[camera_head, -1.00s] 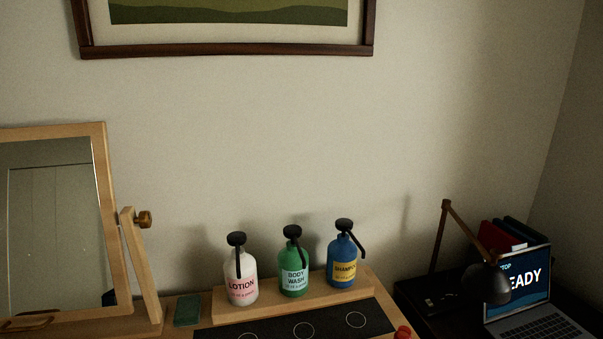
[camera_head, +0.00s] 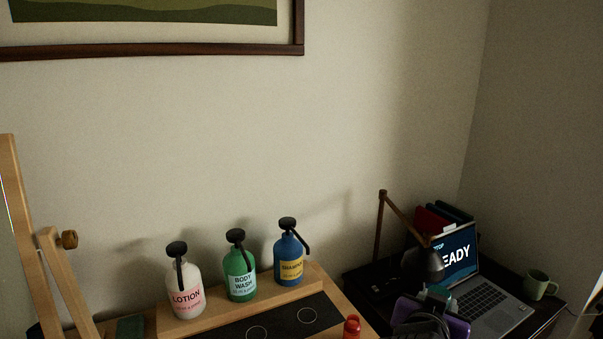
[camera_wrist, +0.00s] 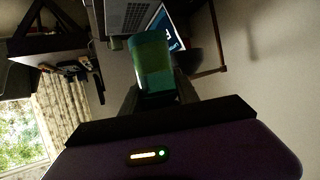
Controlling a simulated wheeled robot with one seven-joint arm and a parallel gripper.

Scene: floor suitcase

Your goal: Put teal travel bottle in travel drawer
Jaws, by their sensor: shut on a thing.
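The teal travel bottle (camera_wrist: 153,62) is held between the dark fingers of my gripper (camera_wrist: 158,92) in the wrist view. My gripper (camera_head: 436,300) also shows at the lower right of the head view, in front of the desk, with a bit of the teal bottle (camera_head: 439,292) at its end. The bottle is lifted clear of any surface that I can see. I cannot make out the travel drawer in either view.
Pump bottles of lotion (camera_head: 184,289), body wash (camera_head: 239,270) and shampoo (camera_head: 290,257) stand on a wooden riser. A red item (camera_head: 352,326) is beside the dark mat (camera_head: 275,322). A lamp (camera_head: 429,262), laptop (camera_head: 480,297) and mug (camera_head: 538,285) occupy the dark desk.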

